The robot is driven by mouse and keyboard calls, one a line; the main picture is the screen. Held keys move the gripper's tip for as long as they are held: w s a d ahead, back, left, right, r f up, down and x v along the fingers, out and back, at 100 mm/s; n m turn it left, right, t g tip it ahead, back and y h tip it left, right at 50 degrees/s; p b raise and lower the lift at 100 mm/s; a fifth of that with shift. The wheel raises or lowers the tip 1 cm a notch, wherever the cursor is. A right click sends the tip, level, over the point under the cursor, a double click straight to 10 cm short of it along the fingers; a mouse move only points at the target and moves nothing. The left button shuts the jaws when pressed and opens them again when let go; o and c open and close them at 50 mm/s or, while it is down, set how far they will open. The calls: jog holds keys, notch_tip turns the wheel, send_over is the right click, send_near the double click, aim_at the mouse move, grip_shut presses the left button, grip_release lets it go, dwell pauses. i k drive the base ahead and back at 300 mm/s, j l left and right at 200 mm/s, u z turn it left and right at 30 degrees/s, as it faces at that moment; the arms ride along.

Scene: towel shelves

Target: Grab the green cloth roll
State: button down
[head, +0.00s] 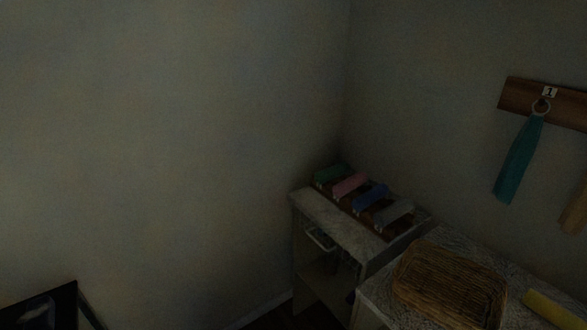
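The green cloth roll (331,173) lies at the far left end of a row of cloth rolls. The row rests in a dark wooden rack (378,227) on top of a small pale-topped cabinet in the corner of the room. A pink roll (351,186) lies right beside the green one, then a blue roll (370,197) and a grey roll (394,213). The scene is dim. My gripper does not show in the head view.
A wicker basket (450,283) and a yellow cloth (553,309) sit on a nearer counter at the lower right. A teal towel (519,160) hangs from a wall board (516,95). A dark-edged piece (62,300) stands at the lower left. The cabinet has a handle (320,239) in front.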

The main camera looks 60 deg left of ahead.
aim_at(327, 175)
jog(key=u, duration=1.45)
jog(key=l+u, duration=0.15)
jog(key=l, duration=0.2)
jog(key=k+l+u, duration=0.15)
jog(key=l, duration=0.2)
jog(key=l+u, duration=0.1)
jog(key=l, duration=0.25)
jog(key=k+l+u, duration=0.15)
jog(key=l, duration=0.2)
